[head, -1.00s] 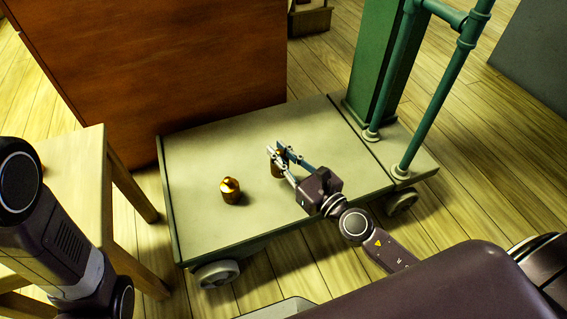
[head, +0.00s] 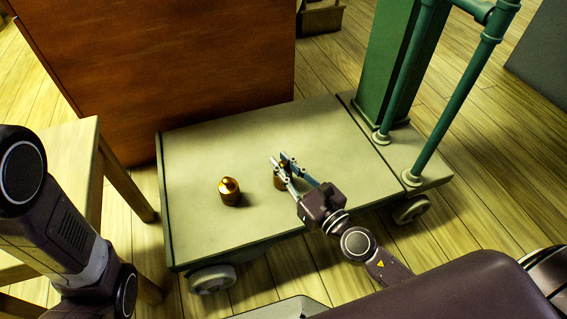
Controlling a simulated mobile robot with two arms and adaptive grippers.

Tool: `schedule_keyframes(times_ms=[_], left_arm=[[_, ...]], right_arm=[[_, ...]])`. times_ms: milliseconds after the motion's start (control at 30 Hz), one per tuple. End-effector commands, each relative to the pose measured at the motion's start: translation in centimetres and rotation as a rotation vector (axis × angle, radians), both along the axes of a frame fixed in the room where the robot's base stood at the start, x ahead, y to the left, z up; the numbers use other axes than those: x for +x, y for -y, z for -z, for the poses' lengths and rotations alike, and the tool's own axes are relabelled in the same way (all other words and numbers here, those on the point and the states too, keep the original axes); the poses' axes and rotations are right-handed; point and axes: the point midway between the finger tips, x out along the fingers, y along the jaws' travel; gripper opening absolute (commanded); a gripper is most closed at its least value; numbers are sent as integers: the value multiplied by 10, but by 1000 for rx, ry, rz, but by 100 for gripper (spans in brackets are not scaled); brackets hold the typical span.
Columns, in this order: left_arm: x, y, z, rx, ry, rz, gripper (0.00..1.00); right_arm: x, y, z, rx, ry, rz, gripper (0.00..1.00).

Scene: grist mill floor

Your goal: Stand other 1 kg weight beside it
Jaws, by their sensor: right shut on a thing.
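One brass 1 kg weight (head: 229,191) stands upright on the pale platform of a wheeled scale (head: 200,150). My right gripper (head: 284,168) is shut on the other 1 kg weight (head: 279,182), to the right of the first and apart from it. The fingers hide much of the held weight. It is low over the platform; I cannot tell whether its base touches. The left arm shows at the left edge, but its gripper is out of view.
A green column (head: 386,70) and green pipe rail (head: 440,110) rise at the scale's right end. A large brown wooden cabinet (head: 170,70) stands behind. A wooden table (head: 75,165) is at the left. The platform's rear is clear.

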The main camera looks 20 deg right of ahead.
Motion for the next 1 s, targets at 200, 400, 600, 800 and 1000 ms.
schedule_keyframes(times_ms=[200,400,600,800,1000], left_arm=[[0,0,2,0,-1,0,40],[0,0,2,-1,-1,-1,40],[0,0,-3,-1,-2,-1,40],[0,0,12,0,0,-1,40],[1,-1,27,-1,-2,-1,40]], right_arm=[[0,0,2,0,-1,0,30],[0,0,2,0,-1,0,32],[0,0,-3,0,-1,0,32],[-30,9,4,-2,-4,-2,32],[-69,22,4,-6,-5,-2,32]])
